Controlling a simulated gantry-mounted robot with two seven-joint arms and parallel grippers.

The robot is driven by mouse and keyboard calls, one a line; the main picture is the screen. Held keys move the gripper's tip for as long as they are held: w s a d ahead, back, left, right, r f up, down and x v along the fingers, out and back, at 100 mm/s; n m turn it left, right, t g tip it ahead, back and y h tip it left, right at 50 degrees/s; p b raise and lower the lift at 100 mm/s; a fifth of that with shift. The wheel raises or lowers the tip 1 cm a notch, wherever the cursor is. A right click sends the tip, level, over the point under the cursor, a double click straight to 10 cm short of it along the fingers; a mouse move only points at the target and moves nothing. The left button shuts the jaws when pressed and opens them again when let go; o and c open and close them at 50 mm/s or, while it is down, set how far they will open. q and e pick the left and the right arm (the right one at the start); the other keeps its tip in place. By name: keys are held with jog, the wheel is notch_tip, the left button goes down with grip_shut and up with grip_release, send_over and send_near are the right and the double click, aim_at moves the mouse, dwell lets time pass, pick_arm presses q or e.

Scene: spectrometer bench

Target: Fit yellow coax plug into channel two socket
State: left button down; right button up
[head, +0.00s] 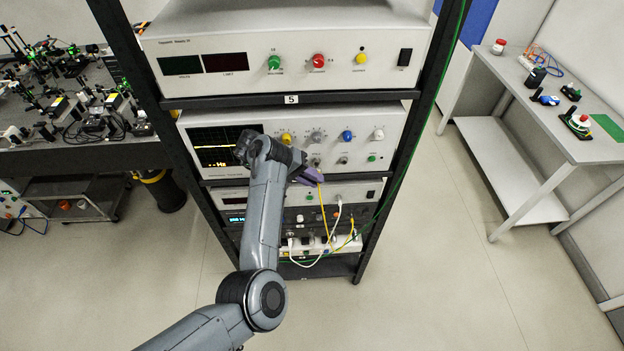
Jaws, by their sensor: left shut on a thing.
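My left gripper (311,175) reaches the lower front of the oscilloscope (240,175), the middle instrument in the rack. It is shut on the yellow coax plug, which is mostly hidden by the fingers. The yellow cable (322,205) hangs down from the gripper. A row of small sockets runs along the lower panel; one (343,160) shows just right of the gripper. My wrist hides part of the panel, and I cannot tell which socket is channel two or whether the plug touches one. My right gripper is not in view.
Rack posts (418,100) stand on both sides of the instruments. A white cable (338,212) and another yellow cable (351,236) hang at the lower units. An optics bench (100,155) is at left and a side table (550,135) at right. The floor right of the rack is clear.

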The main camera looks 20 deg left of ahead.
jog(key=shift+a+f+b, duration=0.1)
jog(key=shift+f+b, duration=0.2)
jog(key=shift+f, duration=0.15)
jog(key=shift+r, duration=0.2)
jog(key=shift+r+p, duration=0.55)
jog(key=shift+p, duration=0.2)
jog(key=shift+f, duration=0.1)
dwell(0.9)
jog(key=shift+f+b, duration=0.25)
jog(key=shift+b, duration=0.1)
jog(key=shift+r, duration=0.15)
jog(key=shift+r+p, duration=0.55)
jog(key=shift+p, duration=0.15)
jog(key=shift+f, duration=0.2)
dwell(1.1)
